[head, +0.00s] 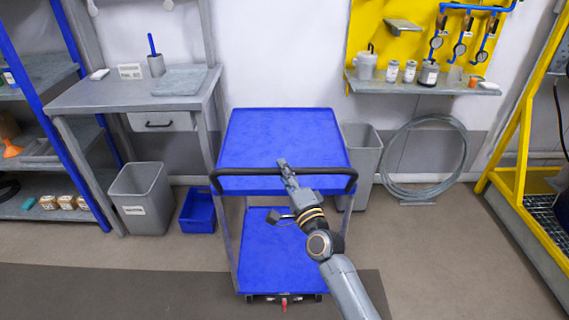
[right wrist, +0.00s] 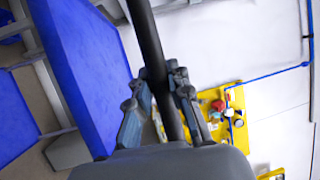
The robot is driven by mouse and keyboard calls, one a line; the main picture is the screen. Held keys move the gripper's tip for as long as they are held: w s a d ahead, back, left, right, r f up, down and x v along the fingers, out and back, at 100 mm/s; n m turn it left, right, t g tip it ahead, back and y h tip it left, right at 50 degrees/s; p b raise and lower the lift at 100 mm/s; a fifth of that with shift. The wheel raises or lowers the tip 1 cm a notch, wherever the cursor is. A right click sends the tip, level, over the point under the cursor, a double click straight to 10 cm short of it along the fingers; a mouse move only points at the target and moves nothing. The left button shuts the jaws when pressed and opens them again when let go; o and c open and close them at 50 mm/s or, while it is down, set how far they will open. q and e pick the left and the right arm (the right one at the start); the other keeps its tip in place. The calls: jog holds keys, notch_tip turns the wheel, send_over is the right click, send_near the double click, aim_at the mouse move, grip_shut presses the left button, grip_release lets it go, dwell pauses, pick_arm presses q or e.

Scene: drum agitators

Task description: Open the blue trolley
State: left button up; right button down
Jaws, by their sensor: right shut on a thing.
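The blue trolley (head: 285,140) stands in the middle of the head view, with a flat top shelf, a lower shelf (head: 268,262) and a black push handle (head: 245,173) along its near edge. My right gripper (head: 284,170) is at the middle of this handle. In the right wrist view, the black handle bar (right wrist: 147,40) runs between the two fingers of the gripper (right wrist: 165,95), which is shut on it. The trolley's blue top (right wrist: 85,60) shows to the left there. Both shelves look empty. A small red part (head: 284,304) shows at the trolley's lower front edge. My left gripper is not in view.
A grey bin (head: 142,200) and a blue crate (head: 198,212) stand left of the trolley, below a grey workbench (head: 100,97). Another grey bin (head: 362,150) and a coiled hose (head: 425,192) are behind right. Floor right of the trolley is clear up to a yellow frame (head: 520,110).

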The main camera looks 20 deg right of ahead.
jog(key=shift+s+a+f, duration=0.1)
jog(key=shift+s+a, duration=0.1)
jog(key=shift+s, duration=0.5)
jog(key=c, duration=1.2)
grip_release()
jog(key=v, duration=1.2)
jog(key=shift+f, duration=0.15)
